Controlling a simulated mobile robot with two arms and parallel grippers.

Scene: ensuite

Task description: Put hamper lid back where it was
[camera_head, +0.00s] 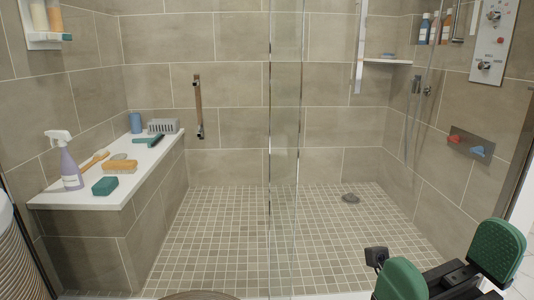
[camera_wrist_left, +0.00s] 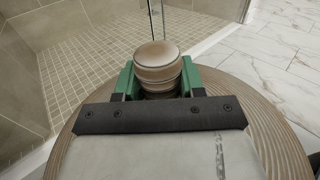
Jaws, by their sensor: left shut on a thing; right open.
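The hamper lid (camera_wrist_left: 283,133) is a round, brown, ridged disc with a turned knob (camera_wrist_left: 157,58) at its middle, seen in the left wrist view. My left gripper (camera_wrist_left: 158,76) is shut on the knob, with a green finger on each side. A brown curved rim (camera_head: 200,296) at the bottom edge of the head view looks like the lid's far edge. A ribbed beige round body (camera_head: 14,262) at the lower left is probably the hamper; most of it is cut off. My right gripper (camera_head: 448,267) is open and empty at the lower right.
A glass panel (camera_head: 284,150) stands ahead, before the tiled shower floor (camera_head: 225,230). A white-topped bench (camera_head: 75,193) at the left carries a spray bottle (camera_head: 69,165), brushes and soap. Marble floor (camera_wrist_left: 265,50) lies clear to the right in the left wrist view.

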